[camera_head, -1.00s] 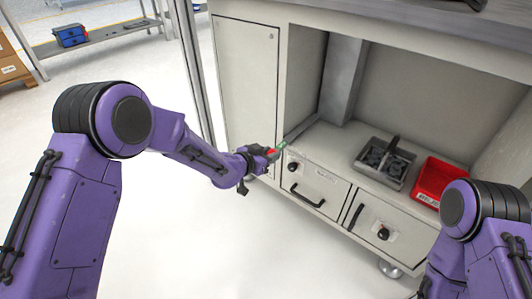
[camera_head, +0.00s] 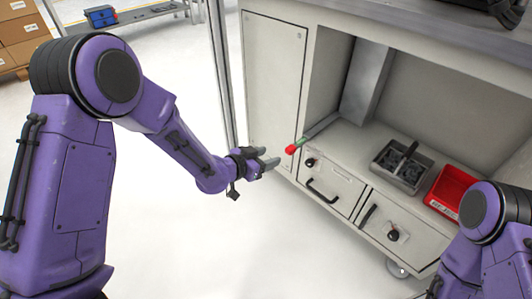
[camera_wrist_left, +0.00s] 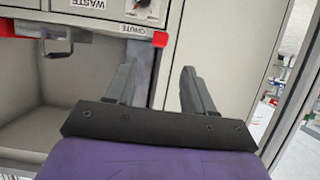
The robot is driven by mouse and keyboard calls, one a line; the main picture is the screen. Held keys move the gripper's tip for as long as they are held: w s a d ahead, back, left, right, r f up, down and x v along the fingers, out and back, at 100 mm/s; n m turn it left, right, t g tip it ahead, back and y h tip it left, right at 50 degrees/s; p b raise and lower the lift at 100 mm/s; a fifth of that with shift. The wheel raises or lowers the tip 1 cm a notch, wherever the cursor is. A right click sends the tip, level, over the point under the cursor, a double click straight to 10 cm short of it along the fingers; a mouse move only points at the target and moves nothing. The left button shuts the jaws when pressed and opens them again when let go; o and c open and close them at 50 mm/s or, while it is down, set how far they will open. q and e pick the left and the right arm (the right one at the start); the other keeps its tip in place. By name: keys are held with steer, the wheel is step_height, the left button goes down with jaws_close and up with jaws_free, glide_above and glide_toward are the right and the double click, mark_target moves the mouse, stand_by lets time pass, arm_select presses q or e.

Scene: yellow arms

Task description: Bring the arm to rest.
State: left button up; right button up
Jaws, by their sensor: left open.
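My left arm is purple and comes in from the left. Its gripper (camera_head: 268,162) is open and empty in front of the workbench. In the head view it is just left of a red-tipped lever (camera_head: 291,149) with a green part and a grey bar. The left wrist view shows the two grey fingers (camera_wrist_left: 158,78) spread apart with nothing between them. The red tip (camera_wrist_left: 160,39) shows beyond the fingers there, beside a label reading CHUTE. My right arm (camera_head: 495,235) shows at the lower right; its gripper is not in view.
The pale workbench (camera_head: 275,75) has two drawers (camera_head: 328,185) with black handles below an open bay. A grey divided tray (camera_head: 400,165) and a red bin (camera_head: 450,190) stand in the bay. The floor (camera_head: 220,250) below the left gripper is clear.

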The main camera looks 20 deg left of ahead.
stand_by(0.4)
arm_select(q)
steer(key=s+a+f+n+g+y, duration=0.1)
steer(key=s+a+f+n+y, duration=0.2)
steer(key=s+a+f+n, duration=0.3)
steer(key=s+a+f+n+g+y, duration=0.25)
steer(key=s+f+n+y, duration=0.2)
steer(key=s+f, duration=0.35)
steer(key=s+a+f+n+g+y, duration=0.1)
steer(key=s+a+f+g, duration=0.15)
steer(key=s, duration=0.45)
steer(key=s+a+f+g, duration=0.1)
steer(key=s+f, duration=0.2)
steer(key=s, duration=0.5)
steer(key=s+a+f+n+g+y, duration=0.1)
steer(key=s+a+f+g, duration=0.15)
steer(key=s, duration=0.45)
step_height(320, 180, up, 33)
steer(key=p, duration=3.3)
steer(key=shift+w+t+p, duration=0.3)
steer(key=shift+t, duration=0.15)
